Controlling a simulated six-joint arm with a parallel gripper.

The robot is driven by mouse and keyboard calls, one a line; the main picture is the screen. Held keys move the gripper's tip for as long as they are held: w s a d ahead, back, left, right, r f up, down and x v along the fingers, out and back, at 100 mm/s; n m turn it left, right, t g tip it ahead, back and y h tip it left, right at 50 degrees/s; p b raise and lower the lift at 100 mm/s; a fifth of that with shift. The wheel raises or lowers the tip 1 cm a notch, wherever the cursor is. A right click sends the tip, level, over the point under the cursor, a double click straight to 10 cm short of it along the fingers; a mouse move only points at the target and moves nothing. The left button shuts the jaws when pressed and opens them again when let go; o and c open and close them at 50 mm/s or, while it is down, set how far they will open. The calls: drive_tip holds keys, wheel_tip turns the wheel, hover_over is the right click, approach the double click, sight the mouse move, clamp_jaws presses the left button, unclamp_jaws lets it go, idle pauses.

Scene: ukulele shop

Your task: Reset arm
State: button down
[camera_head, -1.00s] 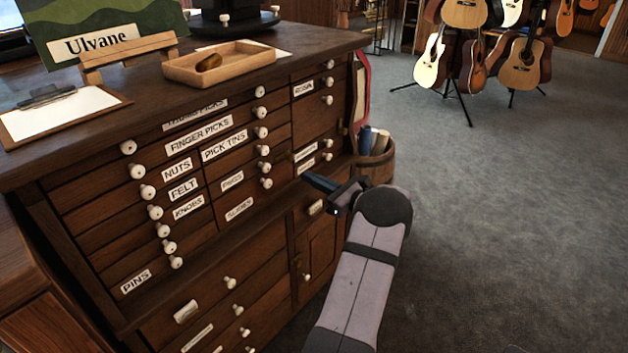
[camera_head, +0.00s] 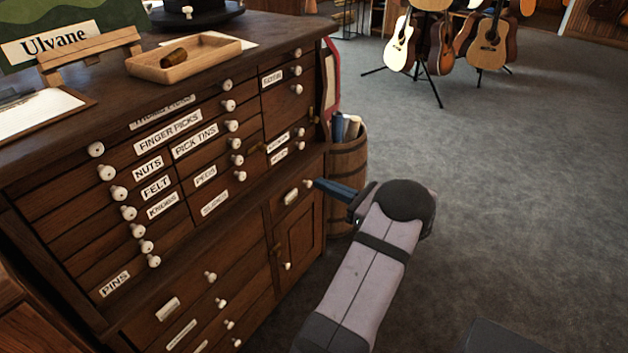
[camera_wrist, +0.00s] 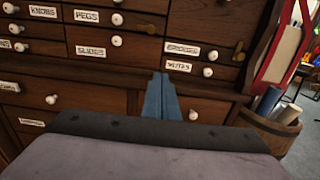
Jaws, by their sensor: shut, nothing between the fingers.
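My gripper (camera_head: 337,189) is in front of the right end of the dark wooden drawer cabinet (camera_head: 235,262), a little above the height of its lower cupboard door. Its blue fingers are pressed together and hold nothing. In the wrist view my gripper (camera_wrist: 161,92) points at the cabinet front, below the small drawers labelled "Bridges" and one partly hidden label. The drawers in view look closed. I cannot tell the exact gap between the fingertips and the cabinet.
A wooden barrel (camera_head: 347,170) with rolled papers stands beside the cabinet's right end. On the cabinet top are a wooden tray (camera_head: 190,66) with a small brown item, a clipboard (camera_head: 40,112) and an "Ulvane" sign (camera_head: 62,40). Guitars (camera_head: 440,45) stand at the back. The grey floor at right is clear.

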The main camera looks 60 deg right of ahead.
drive_tip(key=shift+s, duration=0.4)
